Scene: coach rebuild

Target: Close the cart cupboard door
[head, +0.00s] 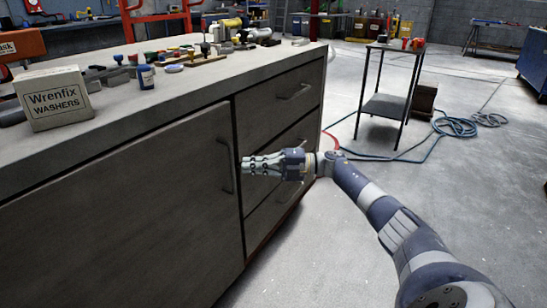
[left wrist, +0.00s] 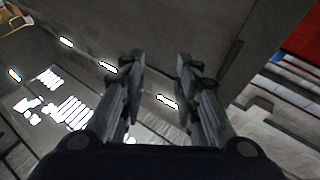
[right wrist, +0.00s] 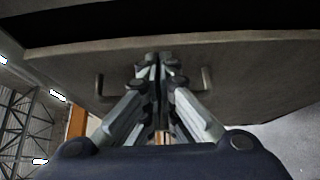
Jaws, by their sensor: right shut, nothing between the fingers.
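The cart cupboard door (head: 120,215) is the wide grey-brown panel at the left of the cart front in the head view. It looks flush or nearly flush with the cart, with a thin dark line along its right edge; I cannot tell if a small gap is left. Its upright handle (head: 226,168) is near that edge. My right gripper (head: 247,164) is shut and empty, in front of the door's handle side, pointing left. In the right wrist view the shut fingers (right wrist: 153,62) face a wooden panel; contact is unclear. My left gripper (left wrist: 160,65) is open and empty.
Drawers (head: 282,140) with bar handles are right of the door. The cart top (head: 190,85) carries a Wrenfix washers box (head: 55,98), a small blue bottle (head: 146,77) and tools. A small metal stand (head: 385,105) and hoses (head: 455,127) are farther back. Bare floor lies at right.

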